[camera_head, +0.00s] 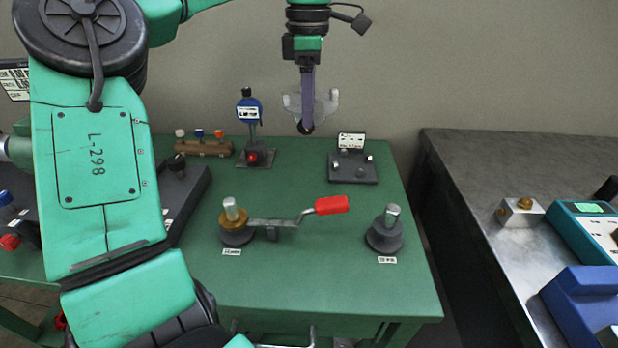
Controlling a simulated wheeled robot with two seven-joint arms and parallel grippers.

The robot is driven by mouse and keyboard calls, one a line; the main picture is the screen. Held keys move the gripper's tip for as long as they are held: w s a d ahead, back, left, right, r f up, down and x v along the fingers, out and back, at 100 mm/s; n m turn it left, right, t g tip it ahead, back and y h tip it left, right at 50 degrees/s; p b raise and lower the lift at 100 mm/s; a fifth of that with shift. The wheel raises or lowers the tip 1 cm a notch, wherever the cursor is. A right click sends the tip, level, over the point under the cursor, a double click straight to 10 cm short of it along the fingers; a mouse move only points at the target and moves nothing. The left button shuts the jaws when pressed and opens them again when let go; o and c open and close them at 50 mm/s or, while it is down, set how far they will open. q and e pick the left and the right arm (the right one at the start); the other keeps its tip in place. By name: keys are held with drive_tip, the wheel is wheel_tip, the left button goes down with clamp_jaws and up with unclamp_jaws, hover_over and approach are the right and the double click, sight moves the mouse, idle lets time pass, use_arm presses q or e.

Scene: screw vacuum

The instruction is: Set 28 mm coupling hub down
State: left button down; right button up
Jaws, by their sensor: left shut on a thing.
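My left gripper (307,118) hangs from the top centre, above the back of the green table and apart from it. It is shut on a small dark piece (305,128) at its fingertips, which I take as the 28 mm coupling hub; its shape is mostly hidden. A pale grey winged part shows around the fingers; I cannot tell what it is. On the table, a left post (231,208) carries a brass ring on a dark round base. A right post (391,213) stands bare on a similar dark base (384,238). My right gripper is not in view.
A lever with a red handle (331,205) lies between the posts. A blue dial gauge (249,108), a brown block with several small pieces (203,147) and a dark plate with a sign (352,168) stand at the back. The table's front middle is clear. A grey bench (470,165) stands right.

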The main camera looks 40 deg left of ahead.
use_arm(q)
wheel_tip(320, 180, down, 18)
drive_tip(key=b, duration=0.2)
drive_tip(key=shift+f+b, duration=0.15)
drive_tip(key=shift+b, duration=0.2)
unclamp_jaws()
wheel_tip(320, 180, up, 12)
drive_tip(key=p, duration=0.1)
drive_tip(key=shift+p, duration=0.35)
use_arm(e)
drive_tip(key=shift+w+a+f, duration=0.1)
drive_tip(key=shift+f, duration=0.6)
